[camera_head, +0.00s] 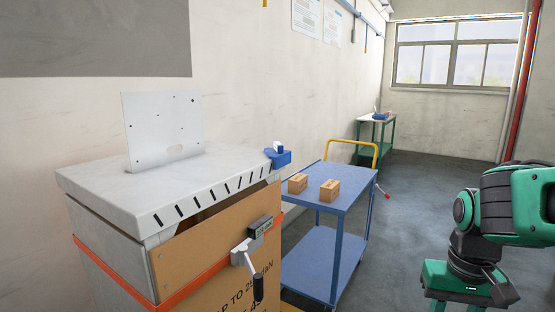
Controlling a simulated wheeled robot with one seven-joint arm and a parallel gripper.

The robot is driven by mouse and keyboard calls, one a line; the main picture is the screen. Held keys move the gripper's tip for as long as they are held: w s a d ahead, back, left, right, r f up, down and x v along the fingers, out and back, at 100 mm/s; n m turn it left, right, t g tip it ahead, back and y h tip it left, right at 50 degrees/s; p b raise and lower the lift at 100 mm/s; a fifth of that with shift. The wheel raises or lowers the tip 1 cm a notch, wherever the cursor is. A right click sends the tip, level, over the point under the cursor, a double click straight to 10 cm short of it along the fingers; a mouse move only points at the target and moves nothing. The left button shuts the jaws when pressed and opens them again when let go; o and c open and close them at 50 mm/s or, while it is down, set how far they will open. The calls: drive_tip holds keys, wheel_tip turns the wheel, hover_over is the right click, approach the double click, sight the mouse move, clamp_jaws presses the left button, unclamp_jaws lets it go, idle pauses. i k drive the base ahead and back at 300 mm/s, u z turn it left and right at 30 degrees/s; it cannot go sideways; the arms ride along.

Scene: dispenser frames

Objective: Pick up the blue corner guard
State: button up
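A small blue piece, which looks like the blue corner guard (283,159), sits at the right corner of the grey metal top (110,180) on the strapped unit. A small pale patch shows on its upper part. My green and black arm is at the right edge of the picture, well apart from the blue piece. The end of my arm with the gripper cannot be made out, so I cannot see its fingers.
An orange strap (125,284) and a black-handled crank (250,265) are on the unit's front. A blue cart (325,205) with two small brown boxes (298,183) stands close behind. A green table (391,135) is farther back. Grey floor is open between cart and arm.

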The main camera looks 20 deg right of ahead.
sight(282, 157)
drive_tip(key=z, duration=1.75)
drive_tip(key=k, duration=0.95)
drive_tip(key=u, duration=1.45)
drive_tip(key=i, duration=0.95)
drive_tip(key=z, duration=0.05)
